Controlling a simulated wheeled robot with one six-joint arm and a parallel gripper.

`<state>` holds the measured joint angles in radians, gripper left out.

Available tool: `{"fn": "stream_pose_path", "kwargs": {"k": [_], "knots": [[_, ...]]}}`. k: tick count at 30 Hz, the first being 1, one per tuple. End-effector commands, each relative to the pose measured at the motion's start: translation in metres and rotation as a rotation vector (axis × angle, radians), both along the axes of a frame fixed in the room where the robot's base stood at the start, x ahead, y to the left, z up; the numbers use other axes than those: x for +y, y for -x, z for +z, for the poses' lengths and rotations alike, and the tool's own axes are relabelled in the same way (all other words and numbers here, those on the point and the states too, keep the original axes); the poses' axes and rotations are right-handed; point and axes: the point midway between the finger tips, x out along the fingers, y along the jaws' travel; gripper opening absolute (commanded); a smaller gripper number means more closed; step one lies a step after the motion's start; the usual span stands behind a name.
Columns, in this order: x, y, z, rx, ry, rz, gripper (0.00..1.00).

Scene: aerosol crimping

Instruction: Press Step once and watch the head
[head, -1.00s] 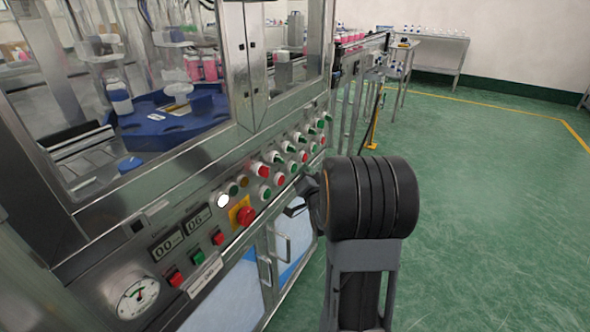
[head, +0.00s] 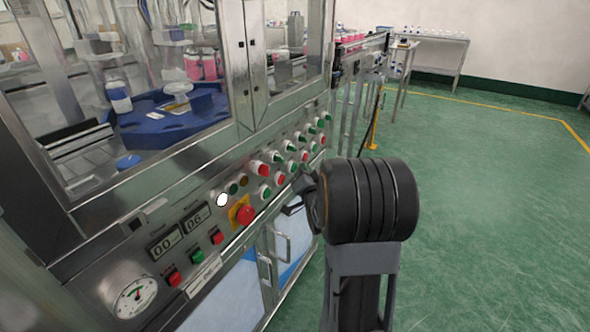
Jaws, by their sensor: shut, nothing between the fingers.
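The crimping machine's front panel (head: 150,215) carries rows of red and green buttons (head: 278,180); their labels are too small to read, so I cannot tell which is Step. Behind the window, a blue rotary table (head: 160,128) holds a white bottle (head: 119,97). Fixtures of the machine head (head: 171,36) hang above it, partly cut off by the frame top. My gripper (head: 291,209) is shut and empty, small and dark in front of the panel's lower right edge, partly hidden behind my wrist. I cannot tell whether it touches anything.
A red emergency stop (head: 244,214) on a yellow plate, a lit white button (head: 222,199), two displays (head: 165,246) and a gauge (head: 134,297) sit on the panel. Cabinet door handles (head: 282,247) stick out below. Open green floor (head: 480,180) lies to the right.

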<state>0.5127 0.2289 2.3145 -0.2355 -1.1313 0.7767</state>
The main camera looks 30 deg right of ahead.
Motion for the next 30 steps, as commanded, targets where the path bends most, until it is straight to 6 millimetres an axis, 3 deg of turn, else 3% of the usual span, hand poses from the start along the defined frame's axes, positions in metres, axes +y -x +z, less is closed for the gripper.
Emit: {"fn": "stream_pose_path", "kwargs": {"k": [30], "knots": [[0.0038,-0.007,0.0004,-0.001,0.001,0.002,0.0]]}}
